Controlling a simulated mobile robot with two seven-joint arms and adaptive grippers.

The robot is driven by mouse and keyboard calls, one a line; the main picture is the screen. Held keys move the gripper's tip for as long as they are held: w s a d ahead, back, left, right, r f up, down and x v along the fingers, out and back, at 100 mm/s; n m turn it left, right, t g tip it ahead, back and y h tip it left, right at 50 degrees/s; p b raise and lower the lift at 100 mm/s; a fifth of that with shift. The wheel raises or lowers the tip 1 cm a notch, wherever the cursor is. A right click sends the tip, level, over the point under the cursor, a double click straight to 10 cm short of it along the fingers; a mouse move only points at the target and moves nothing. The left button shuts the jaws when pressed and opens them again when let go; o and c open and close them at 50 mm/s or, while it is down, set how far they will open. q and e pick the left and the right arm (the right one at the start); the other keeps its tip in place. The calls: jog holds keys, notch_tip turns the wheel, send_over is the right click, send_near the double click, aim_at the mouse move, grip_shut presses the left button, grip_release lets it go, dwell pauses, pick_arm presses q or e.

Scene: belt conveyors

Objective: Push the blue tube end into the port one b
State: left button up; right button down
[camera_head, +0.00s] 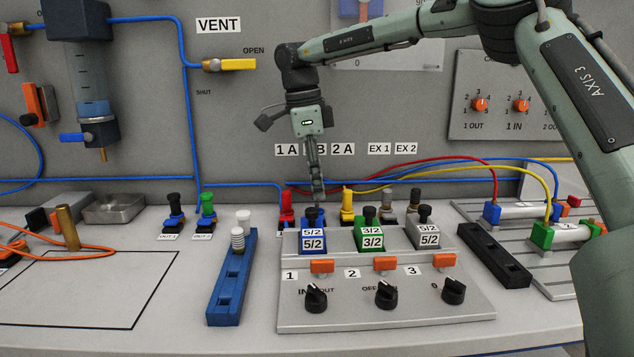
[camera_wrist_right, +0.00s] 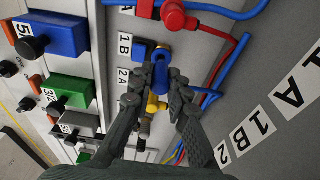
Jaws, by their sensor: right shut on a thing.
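My right gripper (camera_head: 318,194) reaches down behind the blue valve block, below the wall labels 1A, 1B and 2A. In the wrist view, my right gripper (camera_wrist_right: 163,82) is shut on the blue tube end (camera_wrist_right: 160,68), which shows between its fingertips. In the head view the gripper and valve block hide this port. My left gripper is out of view.
The red 1A fitting (camera_wrist_right: 173,15) and yellow 2A fitting (camera_wrist_right: 153,103) flank the port closely. The blue valve block (camera_head: 312,241) stands in front. Red, blue and yellow tubes run to the cylinders at the right. A blue rack (camera_head: 231,285) stands left of the panel.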

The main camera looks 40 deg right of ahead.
jog(key=shift+r, duration=0.1)
dwell(0.4)
jog(key=shift+p, duration=0.45)
jog(key=shift+f, duration=0.6)
dwell(0.5)
jog(key=shift+f, duration=0.1)
dwell(0.4)
jog(key=shift+f, duration=0.7)
dwell(1.4)
jog(key=c, duration=1.4)
grip_release()
jog(key=shift+o, duration=0.4)
jog(key=o, duration=0.3)
